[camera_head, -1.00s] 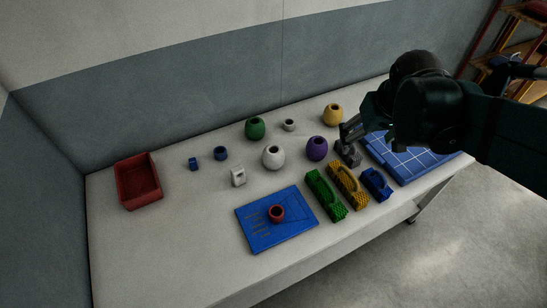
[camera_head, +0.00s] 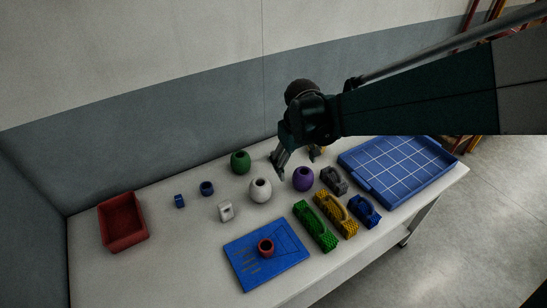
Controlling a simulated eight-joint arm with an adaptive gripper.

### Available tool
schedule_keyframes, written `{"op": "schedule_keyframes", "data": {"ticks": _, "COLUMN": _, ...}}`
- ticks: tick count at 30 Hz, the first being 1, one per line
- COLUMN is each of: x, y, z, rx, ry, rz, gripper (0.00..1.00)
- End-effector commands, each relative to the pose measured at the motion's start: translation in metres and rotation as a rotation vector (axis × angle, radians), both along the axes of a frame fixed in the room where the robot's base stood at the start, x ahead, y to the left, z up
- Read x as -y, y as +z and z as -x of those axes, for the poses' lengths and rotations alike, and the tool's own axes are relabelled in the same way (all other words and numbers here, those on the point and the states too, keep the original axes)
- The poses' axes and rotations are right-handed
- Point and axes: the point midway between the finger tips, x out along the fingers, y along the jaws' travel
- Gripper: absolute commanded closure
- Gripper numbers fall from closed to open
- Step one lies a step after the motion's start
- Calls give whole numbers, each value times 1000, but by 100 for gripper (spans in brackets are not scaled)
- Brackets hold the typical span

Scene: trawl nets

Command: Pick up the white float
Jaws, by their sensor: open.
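The white float (camera_head: 260,190) is a rounded, barrel-like piece with a dark hole in its top. It stands upright on the pale table, between the green float (camera_head: 240,162) and the purple float (camera_head: 303,179). My gripper (camera_head: 296,164) is open, with its fingers pointing down above the back of the table. It is up and to the right of the white float in the picture, apart from it. My gripper hides the small grey-white ring seen earlier and most of the yellow float.
A red bin (camera_head: 123,222) stands at the left, a blue gridded tray (camera_head: 398,168) at the right. A blue board (camera_head: 267,254) bears a red ring. Green (camera_head: 315,226), yellow (camera_head: 336,213), blue and grey handled blocks stand right of centre. A small white block (camera_head: 225,211) is near the float.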

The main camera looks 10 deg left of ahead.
Motion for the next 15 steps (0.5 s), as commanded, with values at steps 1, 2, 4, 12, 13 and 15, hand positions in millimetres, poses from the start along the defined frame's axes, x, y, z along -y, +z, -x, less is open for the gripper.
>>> {"op": "schedule_keyframes", "data": {"ticks": 1, "x": -11, "y": -7, "z": -3, "rx": -6, "ry": 15, "rz": 6, "gripper": 29}}
{"op": "schedule_keyframes", "data": {"ticks": 2, "x": -17, "y": -11, "z": -4, "rx": -11, "ry": 24, "rz": 9, "gripper": 29}}
{"op": "schedule_keyframes", "data": {"ticks": 4, "x": -29, "y": -21, "z": -6, "rx": -23, "ry": 43, "rz": 19, "gripper": 29}}
{"op": "schedule_keyframes", "data": {"ticks": 12, "x": -78, "y": -62, "z": -10, "rx": -62, "ry": 121, "rz": 55, "gripper": 29}}
{"op": "schedule_keyframes", "data": {"ticks": 13, "x": -83, "y": -67, "z": -10, "rx": -67, "ry": 128, "rz": 60, "gripper": 29}}
{"op": "schedule_keyframes", "data": {"ticks": 15, "x": -96, "y": -79, "z": -9, "rx": -77, "ry": 147, "rz": 69, "gripper": 29}}
